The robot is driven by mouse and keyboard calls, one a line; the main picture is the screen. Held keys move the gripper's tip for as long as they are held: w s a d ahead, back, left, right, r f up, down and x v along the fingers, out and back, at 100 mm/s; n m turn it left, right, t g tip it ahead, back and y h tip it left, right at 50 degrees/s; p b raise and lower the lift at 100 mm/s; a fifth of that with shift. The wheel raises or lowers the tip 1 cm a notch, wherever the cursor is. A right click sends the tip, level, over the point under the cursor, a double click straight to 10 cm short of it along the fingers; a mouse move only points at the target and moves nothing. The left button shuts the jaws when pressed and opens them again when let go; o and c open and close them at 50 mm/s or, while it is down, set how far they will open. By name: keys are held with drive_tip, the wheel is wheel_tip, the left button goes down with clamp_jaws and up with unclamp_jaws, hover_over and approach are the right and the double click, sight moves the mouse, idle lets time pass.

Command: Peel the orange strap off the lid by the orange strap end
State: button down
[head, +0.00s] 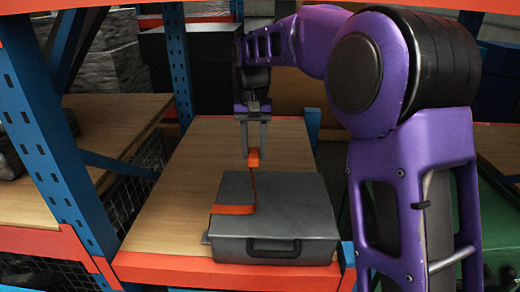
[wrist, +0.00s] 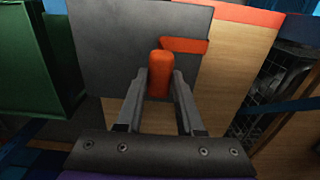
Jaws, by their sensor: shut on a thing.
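A dark grey case with a flat lid (head: 300,195) rests on a wooden shelf; its lid (wrist: 105,40) also fills the upper left of the wrist view. An orange strap (head: 234,210) lies across the lid's left front part, then rises in a thin strip to its thick orange end (head: 253,159). My gripper (head: 253,152) points down above the case's back left edge, shut on the orange strap end (wrist: 159,72). In the wrist view a flat piece of the strap (wrist: 185,45) shows against the lid beyond the end.
The wooden shelf (head: 190,180) is clear left of and behind the case. A blue post (head: 50,130) and orange beams (head: 180,268) frame it. A black handle (head: 273,247) is on the case's front. A green bin (head: 500,220) stands at right.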

drive_tip(key=shift+a+r, duration=0.25)
drive_tip(key=shift+a, duration=0.65)
drive_tip(key=shift+a+r, duration=0.2)
drive_tip(key=shift+a, duration=0.65)
drive_tip(key=shift+a+r, duration=0.25)
drive_tip(key=shift+a, duration=0.65)
drive_tip(key=a, duration=0.7)
drive_tip(key=a, duration=0.7)
drive_tip(key=shift+a, duration=0.1)
